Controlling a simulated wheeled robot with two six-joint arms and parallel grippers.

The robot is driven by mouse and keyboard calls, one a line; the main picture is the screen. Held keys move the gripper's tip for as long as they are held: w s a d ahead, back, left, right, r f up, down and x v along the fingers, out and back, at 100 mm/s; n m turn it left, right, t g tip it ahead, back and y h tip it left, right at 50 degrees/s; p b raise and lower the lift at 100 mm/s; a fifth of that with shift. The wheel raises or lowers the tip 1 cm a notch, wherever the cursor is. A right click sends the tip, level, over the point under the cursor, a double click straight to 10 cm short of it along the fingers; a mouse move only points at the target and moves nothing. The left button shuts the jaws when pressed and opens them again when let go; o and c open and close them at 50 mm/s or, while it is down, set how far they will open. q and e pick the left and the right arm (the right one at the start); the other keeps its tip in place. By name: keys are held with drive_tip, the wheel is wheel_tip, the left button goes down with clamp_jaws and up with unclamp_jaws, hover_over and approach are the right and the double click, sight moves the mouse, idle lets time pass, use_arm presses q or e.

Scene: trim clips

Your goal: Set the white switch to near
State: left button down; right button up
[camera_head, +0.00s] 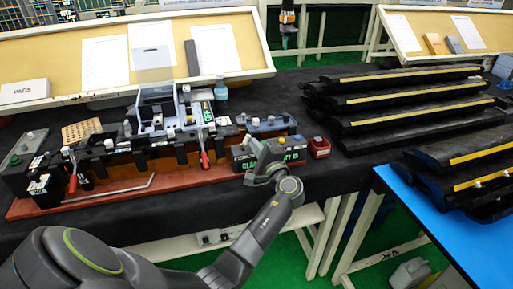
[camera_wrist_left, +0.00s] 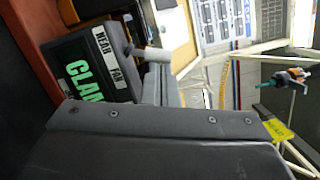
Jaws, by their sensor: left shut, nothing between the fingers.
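A dark box with green "CLAM…" lettering (camera_head: 270,153) stands at the right end of the fixture row. In the left wrist view the same box (camera_wrist_left: 85,75) shows white NEAR and FAR labels. A pale stub (camera_wrist_left: 155,54), perhaps the white switch, sticks out beside the labels; its setting cannot be told. My left gripper (camera_head: 262,168) is shut and empty, just in front of the box and partly covering its lettering. Its grey body fills the lower left wrist view, close to the box. Whether it touches the switch cannot be told. My right gripper is out of view.
A grey-blue block with pale knobs (camera_head: 266,124) stands behind the box, and a small red box (camera_head: 319,147) to its right. Red-handled clamps (camera_head: 204,158) stand to the left. Long black trim pieces (camera_head: 410,105) fill the right. The black table's front edge is clear.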

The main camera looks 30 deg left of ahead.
sight(246, 143)
use_arm(q)
drive_tip(key=shift+s+a+r+n+b, duration=0.15)
drive_tip(key=shift+n+b, duration=0.15)
drive_tip(key=shift+n, duration=0.3)
drive_tip(key=shift+r+n, duration=0.1)
drive_tip(key=shift+n, duration=0.3)
drive_tip(key=shift+s+a+r+n+g+b, duration=0.15)
drive_tip(key=shift+n+b, duration=0.15)
drive_tip(key=shift+n, duration=0.15)
drive_tip(key=shift+s+a+n+g+b, duration=0.15)
drive_tip(key=shift+n+b, duration=0.15)
drive_tip(key=shift+n, duration=0.15)
drive_tip(key=shift+r+n+h, duration=0.15)
drive_tip(key=shift+n+h, duration=0.15)
drive_tip(key=shift+n, duration=0.2)
drive_tip(key=shift+s+a+r+n+b, duration=0.1)
drive_tip(key=shift+s+a+n+b, duration=0.25)
drive_tip(key=shift+n, duration=0.45)
drive_tip(key=shift+s+a+r+n+h, duration=0.15)
drive_tip(key=shift+n+h, duration=0.25)
drive_tip(key=shift+n, duration=0.4)
drive_tip(key=shift+s+a, duration=0.1)
drive_tip(key=shift+s, duration=0.1)
idle(1.3)
